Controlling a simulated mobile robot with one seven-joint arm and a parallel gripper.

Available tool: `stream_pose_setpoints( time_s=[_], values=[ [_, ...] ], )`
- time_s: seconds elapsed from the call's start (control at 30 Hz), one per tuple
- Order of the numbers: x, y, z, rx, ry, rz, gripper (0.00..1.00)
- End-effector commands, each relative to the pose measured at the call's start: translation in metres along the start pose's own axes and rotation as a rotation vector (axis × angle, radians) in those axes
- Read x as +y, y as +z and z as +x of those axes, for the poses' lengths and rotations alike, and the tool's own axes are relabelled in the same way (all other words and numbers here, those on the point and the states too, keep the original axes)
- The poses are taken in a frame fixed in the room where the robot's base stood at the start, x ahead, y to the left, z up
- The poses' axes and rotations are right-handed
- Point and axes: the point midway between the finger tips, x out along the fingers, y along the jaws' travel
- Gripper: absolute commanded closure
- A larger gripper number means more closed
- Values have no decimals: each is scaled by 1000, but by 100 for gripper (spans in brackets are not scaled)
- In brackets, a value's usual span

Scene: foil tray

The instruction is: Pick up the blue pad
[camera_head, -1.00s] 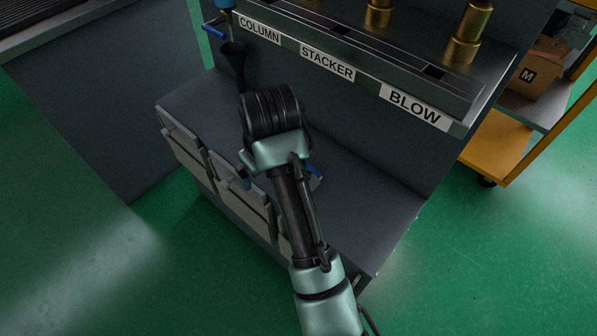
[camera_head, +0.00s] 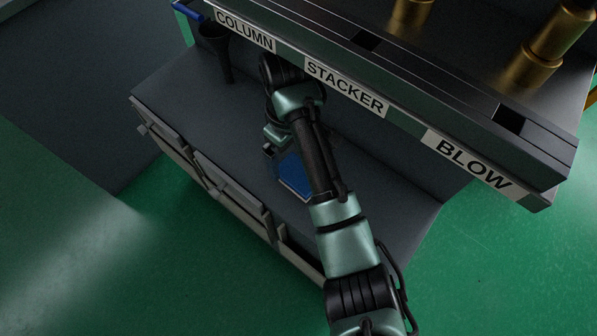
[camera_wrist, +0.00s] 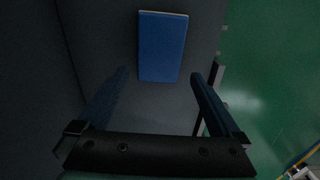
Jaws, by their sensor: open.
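The blue pad (camera_head: 294,177) lies flat on the grey counter (camera_head: 375,195), partly hidden by my arm in the head view. In the wrist view the blue pad (camera_wrist: 162,45) is a plain blue rectangle with a pale far edge, fully in sight. My gripper (camera_wrist: 160,76) is open, with one dark blue finger on each side and nothing between them but counter and the pad's near end further off. The fingertips sit left and right of that near end in the picture, and I see no contact. In the head view my wrist mostly hides the gripper.
A shelf with COLUMN, STACKER and BLOW labels (camera_head: 345,88) overhangs the back of the counter, close to my arm. A black funnel (camera_head: 215,52) stands at the counter's left end. Drawer-like fronts (camera_head: 220,184) line the front edge. Green floor lies beyond.

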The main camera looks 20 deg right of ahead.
Motion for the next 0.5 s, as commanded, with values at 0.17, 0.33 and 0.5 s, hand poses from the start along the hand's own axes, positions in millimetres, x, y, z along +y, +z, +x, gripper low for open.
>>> stream_pose_setpoints(
  time_s=[0.17, 0.33, 0.5],
  values=[
    [1, 3, 32, -2, -3, 1, 0],
    [1, 2, 45, 0, -1, -1, 0],
    [1, 2, 44, 0, -1, -1, 0]
  ],
)
